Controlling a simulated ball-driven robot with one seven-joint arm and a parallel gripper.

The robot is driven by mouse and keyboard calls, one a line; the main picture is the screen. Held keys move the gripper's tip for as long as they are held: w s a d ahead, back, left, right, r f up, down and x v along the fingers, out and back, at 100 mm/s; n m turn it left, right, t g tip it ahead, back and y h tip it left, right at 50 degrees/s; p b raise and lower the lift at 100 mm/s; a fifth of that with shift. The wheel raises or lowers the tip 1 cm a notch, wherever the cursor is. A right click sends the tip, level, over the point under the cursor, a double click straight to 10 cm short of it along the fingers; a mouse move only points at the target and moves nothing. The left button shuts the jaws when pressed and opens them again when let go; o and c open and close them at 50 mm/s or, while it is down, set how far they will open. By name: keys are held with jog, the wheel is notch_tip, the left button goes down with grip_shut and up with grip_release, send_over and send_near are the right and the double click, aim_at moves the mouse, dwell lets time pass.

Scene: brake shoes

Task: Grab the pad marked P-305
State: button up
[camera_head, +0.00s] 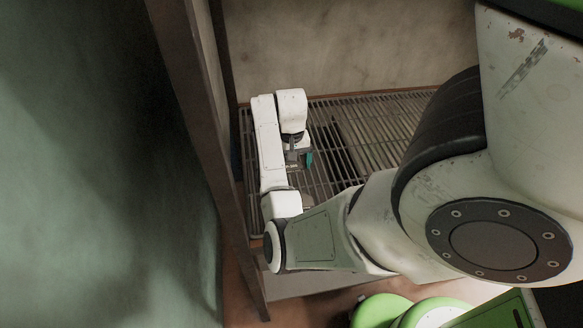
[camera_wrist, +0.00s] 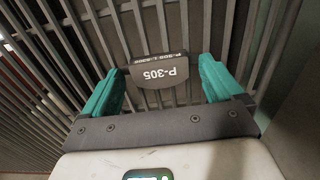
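The dark pad marked P-305 (camera_wrist: 160,73) is at the upper middle of the wrist view, over the metal slats, its white lettering upside down. My gripper (camera_wrist: 162,80) has two teal fingers, one on each side of the pad. The fingers are spread, and a narrow gap shows between each finger and the pad. In the head view my gripper (camera_head: 300,159) points down at the left part of the rack, and I cannot make out the pad there.
The slatted metal rack (camera_head: 385,125) extends to the right and looks mostly bare where visible. A brown upright post (camera_head: 200,110) stands close to the left of my arm. A wall (camera_head: 350,45) closes off the back. My arm hides the rack's front right.

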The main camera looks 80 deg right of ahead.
jog(key=c, duration=0.3)
jog(key=shift+r, duration=0.1)
jog(key=shift+c, duration=0.2)
